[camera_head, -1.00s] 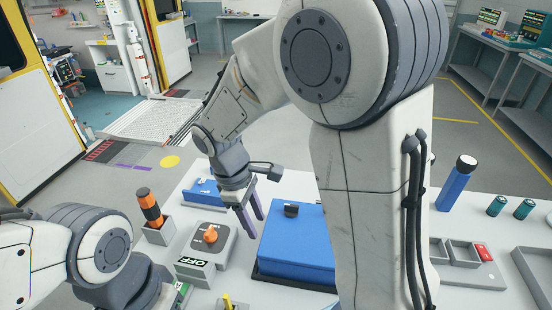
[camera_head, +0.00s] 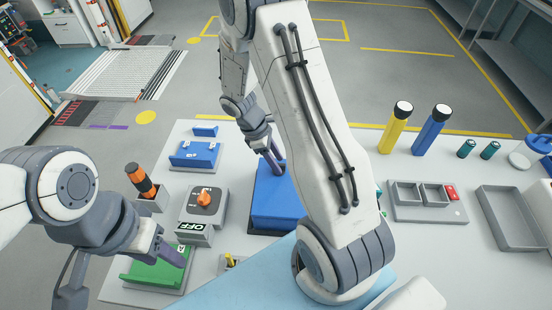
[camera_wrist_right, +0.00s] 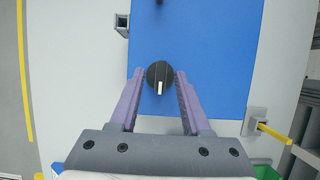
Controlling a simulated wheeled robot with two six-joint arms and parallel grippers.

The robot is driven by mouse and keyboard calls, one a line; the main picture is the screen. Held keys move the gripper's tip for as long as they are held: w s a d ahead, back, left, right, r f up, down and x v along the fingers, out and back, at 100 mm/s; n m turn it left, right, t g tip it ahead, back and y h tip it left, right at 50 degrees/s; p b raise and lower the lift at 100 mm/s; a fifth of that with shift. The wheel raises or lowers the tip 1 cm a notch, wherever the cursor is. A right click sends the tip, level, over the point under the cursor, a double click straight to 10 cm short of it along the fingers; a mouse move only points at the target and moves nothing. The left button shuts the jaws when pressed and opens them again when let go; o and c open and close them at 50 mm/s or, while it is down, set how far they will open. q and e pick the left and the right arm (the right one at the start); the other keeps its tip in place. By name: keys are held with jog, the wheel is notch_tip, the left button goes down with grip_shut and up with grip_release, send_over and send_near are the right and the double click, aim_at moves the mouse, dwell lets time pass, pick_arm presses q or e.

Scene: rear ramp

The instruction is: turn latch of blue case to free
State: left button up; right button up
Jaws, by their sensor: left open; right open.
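The large blue case (camera_head: 272,210) lies on the white table, partly hidden by my right arm in the head view. In the right wrist view its blue top (camera_wrist_right: 215,60) carries a round black latch knob (camera_wrist_right: 153,74). The knob's white mark points down toward my gripper's base. My right gripper (camera_head: 275,160) is open, with its purple fingertips on either side of the knob in the right wrist view (camera_wrist_right: 160,76); contact cannot be told. The knob is hidden in the head view. My left gripper (camera_head: 172,250) is open and empty by the green case (camera_head: 150,277).
Left of the blue case stands a grey box with an orange knob (camera_head: 204,198) and an OFF label. A smaller blue box (camera_head: 196,154) lies behind it. A yellow bottle (camera_head: 392,135) and a blue bottle (camera_head: 430,132) stand right, behind a grey tray (camera_head: 428,214).

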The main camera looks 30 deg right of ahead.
jog(key=shift+s+f, duration=0.1)
jog(key=shift+f, duration=0.15)
grip_shut()
